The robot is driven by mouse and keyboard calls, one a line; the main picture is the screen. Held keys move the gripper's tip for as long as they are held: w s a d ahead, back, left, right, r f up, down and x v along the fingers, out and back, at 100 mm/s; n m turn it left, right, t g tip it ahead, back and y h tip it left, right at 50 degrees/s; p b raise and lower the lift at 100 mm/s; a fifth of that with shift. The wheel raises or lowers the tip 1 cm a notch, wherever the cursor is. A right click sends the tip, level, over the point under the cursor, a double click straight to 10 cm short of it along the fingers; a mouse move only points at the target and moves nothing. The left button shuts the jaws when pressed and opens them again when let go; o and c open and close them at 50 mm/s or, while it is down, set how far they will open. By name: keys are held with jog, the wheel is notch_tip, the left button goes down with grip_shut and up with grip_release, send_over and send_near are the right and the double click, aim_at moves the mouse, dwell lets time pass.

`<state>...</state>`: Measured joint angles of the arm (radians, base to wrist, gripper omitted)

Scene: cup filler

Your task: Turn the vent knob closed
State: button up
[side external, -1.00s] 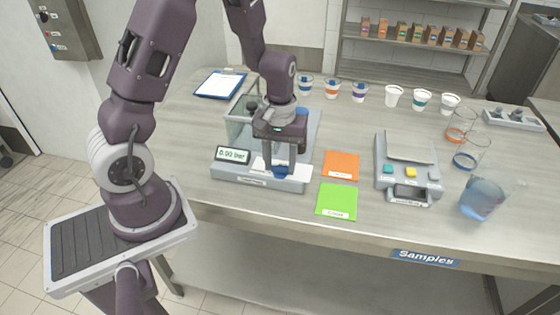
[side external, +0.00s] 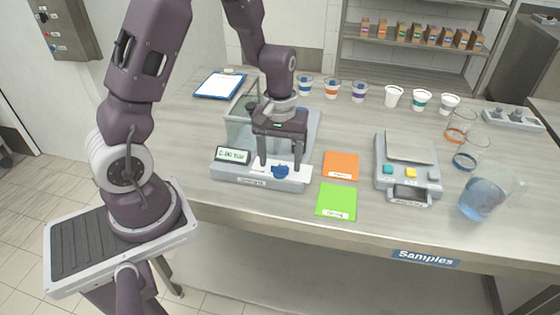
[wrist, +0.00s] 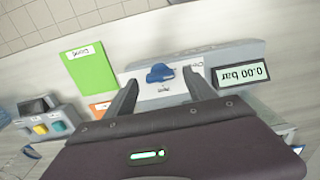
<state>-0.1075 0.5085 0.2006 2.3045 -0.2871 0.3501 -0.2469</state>
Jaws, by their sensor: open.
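The blue vent knob (side external: 281,172) sits on a white plate at the front right of the grey machine. It also shows in the wrist view (wrist: 160,73), with its pointed end toward one side. My gripper (side external: 280,168) is open above the knob, fingers pointing down, one on each side. In the wrist view my gripper (wrist: 158,80) has a clear gap between each finger and the knob, so it holds nothing. The machine's display (side external: 232,155) reads 0.00 bar; it is upside down in the wrist view (wrist: 241,74).
An orange card (side external: 341,165) and a green card (side external: 337,200) lie right of the machine. A scale (side external: 407,172) and a pitcher of blue liquid (side external: 483,198) stand farther right. Several cups line the back. A clear chamber (side external: 239,128) stands behind the display.

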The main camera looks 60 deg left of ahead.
aim_at(280, 166)
notch_tip(280, 166, up, 6)
jog(key=shift+d+r, duration=0.15)
jog(key=shift+r, duration=0.15)
jog(key=s+d+r+m+t, duration=0.2)
jog(key=s+d+r+m, duration=0.2)
jog(key=s+r, duration=0.3)
jog(key=s+d+r+m+t, duration=0.3)
jog(key=s+d+r+m, duration=0.1)
jog(key=s+r, duration=0.3)
jog(key=shift+s+r+m+t, duration=0.35)
jog(key=shift+s+m, duration=0.25)
jog(key=shift+s, duration=0.35)
